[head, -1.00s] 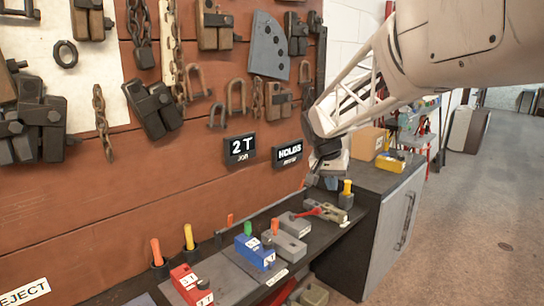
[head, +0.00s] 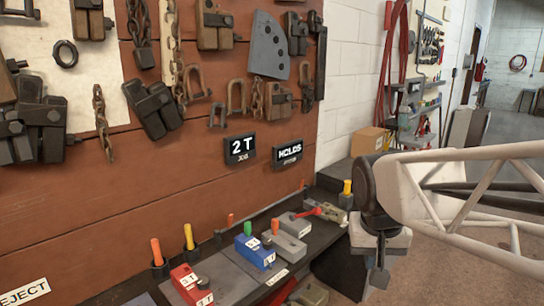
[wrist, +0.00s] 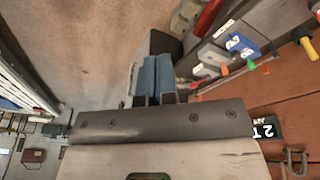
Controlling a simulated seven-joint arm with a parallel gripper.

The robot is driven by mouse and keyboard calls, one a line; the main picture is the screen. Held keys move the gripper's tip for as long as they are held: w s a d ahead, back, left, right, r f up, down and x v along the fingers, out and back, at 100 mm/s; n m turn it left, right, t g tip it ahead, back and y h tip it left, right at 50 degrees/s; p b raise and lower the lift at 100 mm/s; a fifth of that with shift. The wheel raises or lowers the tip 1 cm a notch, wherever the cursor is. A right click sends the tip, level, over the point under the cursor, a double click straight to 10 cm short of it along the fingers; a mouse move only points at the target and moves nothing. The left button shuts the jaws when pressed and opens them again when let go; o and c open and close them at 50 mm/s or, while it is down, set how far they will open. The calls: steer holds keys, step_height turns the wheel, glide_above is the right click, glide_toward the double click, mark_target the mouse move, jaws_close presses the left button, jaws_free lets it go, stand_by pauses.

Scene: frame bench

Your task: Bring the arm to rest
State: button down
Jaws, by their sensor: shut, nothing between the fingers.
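My gripper (head: 379,277) hangs at the lower right in the head view, pointing down beyond the right end of the bench shelf. In the wrist view its two blue-grey fingers (wrist: 154,78) are together with nothing between them. It is apart from the blocks. My white lattice arm comes in from the right edge of the head view.
A red block (head: 187,281), a blue block (head: 254,252) and a grey block (head: 289,246) stand on the dark shelf (head: 222,276), by orange and yellow pegs. Shackles and chains hang on the brown wall board (head: 70,215). Open floor (head: 440,283) lies at the right.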

steer(key=s+f+n, duration=0.1)
steer(key=s+f, duration=0.3)
steer(key=s, duration=0.6)
steer(key=shift+s+f+y, duration=0.15)
steer(key=shift+s+y, duration=0.05)
steer(key=shift+y, duration=0.1)
steer(key=shift+w+a, duration=0.1)
stand_by(1.4)
